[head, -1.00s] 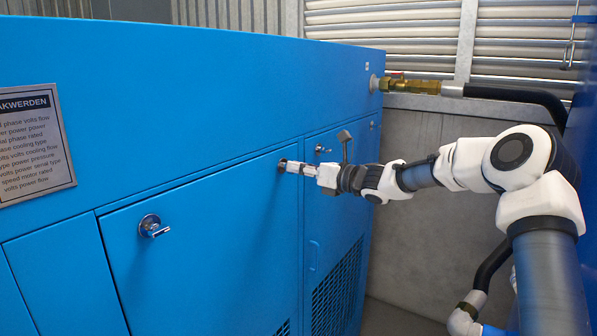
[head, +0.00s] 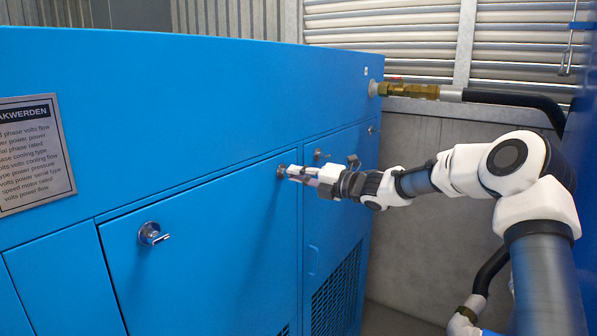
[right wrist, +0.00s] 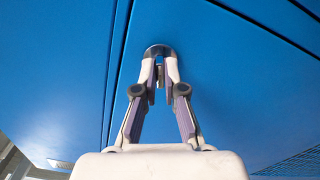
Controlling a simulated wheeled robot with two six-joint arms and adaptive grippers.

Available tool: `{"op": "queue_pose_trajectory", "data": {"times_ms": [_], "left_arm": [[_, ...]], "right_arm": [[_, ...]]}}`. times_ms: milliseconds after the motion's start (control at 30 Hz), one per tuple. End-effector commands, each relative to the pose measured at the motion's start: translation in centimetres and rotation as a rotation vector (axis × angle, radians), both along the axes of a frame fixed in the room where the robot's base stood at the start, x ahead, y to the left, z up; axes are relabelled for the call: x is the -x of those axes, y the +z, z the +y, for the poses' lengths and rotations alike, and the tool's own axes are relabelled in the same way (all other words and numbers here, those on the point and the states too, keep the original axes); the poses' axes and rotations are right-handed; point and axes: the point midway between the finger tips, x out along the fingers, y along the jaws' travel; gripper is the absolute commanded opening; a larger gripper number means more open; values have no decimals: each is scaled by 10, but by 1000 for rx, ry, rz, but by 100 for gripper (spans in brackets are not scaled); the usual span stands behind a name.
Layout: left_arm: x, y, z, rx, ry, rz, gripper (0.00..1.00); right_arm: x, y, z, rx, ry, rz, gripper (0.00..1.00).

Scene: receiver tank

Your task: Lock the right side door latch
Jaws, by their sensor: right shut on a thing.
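The blue side door (head: 205,240) is flush in the cabinet front. The right latch (head: 281,171) is a round metal fitting at the door's upper right corner. My right gripper (head: 290,172) reaches it from the right and is shut on the latch handle. In the right wrist view, the gripper's fingertips (right wrist: 161,72) pinch the small metal handle of the latch (right wrist: 159,50) from both sides. The fingers hide most of the handle, so its exact angle is hard to tell. My left gripper is not in view.
The door's left latch (head: 152,234) has its handle pointing right. Another latch (head: 319,155) is on the neighbouring panel, just beyond my gripper. A brass valve (head: 408,90) with a black hose sticks out at the back. A metal sign (head: 35,155) is at far left.

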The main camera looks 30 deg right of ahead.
Motion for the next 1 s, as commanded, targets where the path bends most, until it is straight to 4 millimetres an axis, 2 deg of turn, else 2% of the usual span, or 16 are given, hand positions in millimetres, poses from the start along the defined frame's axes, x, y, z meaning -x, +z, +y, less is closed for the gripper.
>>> {"op": "queue_pose_trajectory", "data": {"times_ms": [433,1000], "left_arm": [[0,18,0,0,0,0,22],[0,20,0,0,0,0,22]], "right_arm": [[0,-1,1,-290,1,124,0],[0,-3,1,-362,2,153,0]]}}
